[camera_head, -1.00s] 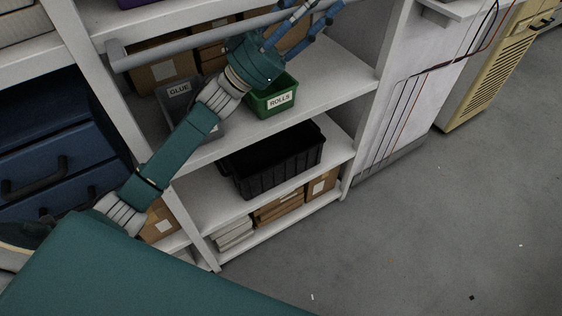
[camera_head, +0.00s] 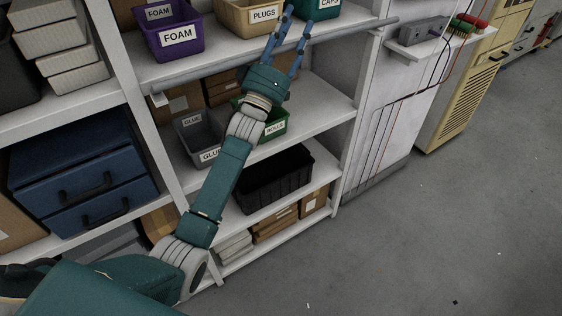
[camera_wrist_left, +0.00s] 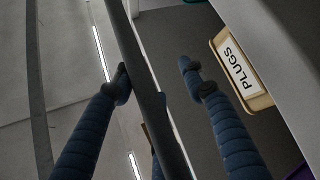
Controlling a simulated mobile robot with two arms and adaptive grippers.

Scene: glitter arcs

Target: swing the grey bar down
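The grey bar (camera_head: 350,33) is a long round bar running across the front of the shelf bay, below the upper shelf's edge. My left gripper (camera_head: 298,18) reaches up to it with its blue fingers spread, and the fingers overlap the bar in the head view. In the left wrist view, the bar (camera_wrist_left: 142,75) passes between the two open fingertips (camera_wrist_left: 154,72). It lies closer to the left finger; whether it touches that finger I cannot tell. My right gripper is in neither view.
Purple FOAM (camera_head: 170,38) and tan PLUGS (camera_head: 236,24) bins stand on the shelf above the bar. Grey GLUE (camera_head: 190,124) and green ROLLS (camera_head: 275,118) bins and a black crate (camera_head: 275,185) sit below.

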